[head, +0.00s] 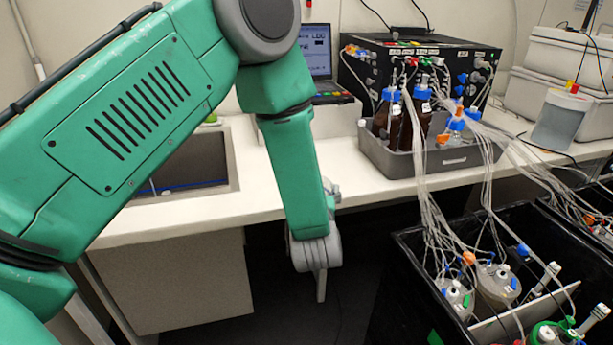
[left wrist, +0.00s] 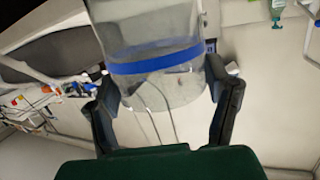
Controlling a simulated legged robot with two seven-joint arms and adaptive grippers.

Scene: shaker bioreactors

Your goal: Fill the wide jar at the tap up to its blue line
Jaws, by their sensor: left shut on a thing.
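My left gripper (left wrist: 166,108) is shut on the wide jar (left wrist: 160,88), with one dark finger on each side of it in the left wrist view. The jar is clear, with a blue line (left wrist: 155,61) around it. It looks empty, but I cannot be sure, and its top runs out of the picture. In the head view my green left arm crosses in front of the counter, and I cannot make out the jar there. The sink (head: 232,160) is partly hidden behind that arm. I cannot make out the tap. My right gripper is not in view.
A grey tray (head: 378,158) of brown bottles stands on the counter (head: 240,205) before a black box (head: 470,58) with tubing. A black crate (head: 400,290) with tubed vessels stands at front right. A laptop (head: 322,62) and a capped grey container (head: 560,120) are also on the counter.

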